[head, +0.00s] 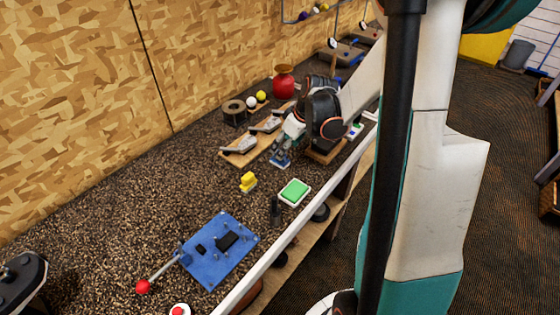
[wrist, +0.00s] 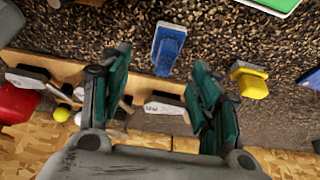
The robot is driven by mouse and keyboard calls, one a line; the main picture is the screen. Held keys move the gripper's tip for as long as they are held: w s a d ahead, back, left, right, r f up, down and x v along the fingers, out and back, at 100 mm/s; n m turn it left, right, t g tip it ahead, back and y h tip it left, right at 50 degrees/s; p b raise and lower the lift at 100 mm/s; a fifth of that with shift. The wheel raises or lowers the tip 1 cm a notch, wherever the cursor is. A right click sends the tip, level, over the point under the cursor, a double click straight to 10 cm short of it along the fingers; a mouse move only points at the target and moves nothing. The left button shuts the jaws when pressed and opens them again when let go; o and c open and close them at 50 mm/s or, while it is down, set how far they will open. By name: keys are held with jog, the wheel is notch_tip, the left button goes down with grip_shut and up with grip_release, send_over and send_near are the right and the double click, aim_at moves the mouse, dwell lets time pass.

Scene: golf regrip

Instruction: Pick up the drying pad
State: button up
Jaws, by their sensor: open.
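A small blue block (head: 280,159) on a pale base lies on the dark speckled bench, and I take it for the drying pad, though I cannot be sure. In the wrist view the blue block (wrist: 168,45) lies beyond the fingertips, roughly in line with the gap. My gripper (head: 291,134) is close to it in the head view. In the wrist view my gripper (wrist: 160,72) is open, with teal-padded fingers apart and nothing held between them. A yellow block (head: 248,182) and a green pad in a white frame (head: 294,192) lie nearby.
A wooden rack (head: 235,158) with club heads lies beside the blue block. A red vase (head: 284,82), balls and a dark roll (head: 234,112) stand behind. A blue plate with a red-knobbed lever (head: 215,262) is nearer. The bench left of the yellow block is clear.

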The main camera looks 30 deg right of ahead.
aim_at(284, 164)
jog(key=shift+s+a+b+x, duration=0.15)
jog(key=shift+b+x, duration=0.3)
jog(key=shift+x, duration=1.05)
jog(key=shift+s+a+b+x, duration=0.1)
jog(key=shift+b+x, duration=0.35)
jog(key=shift+x, duration=1.05)
jog(key=shift+c, duration=0.6)
jog(key=c, duration=1)
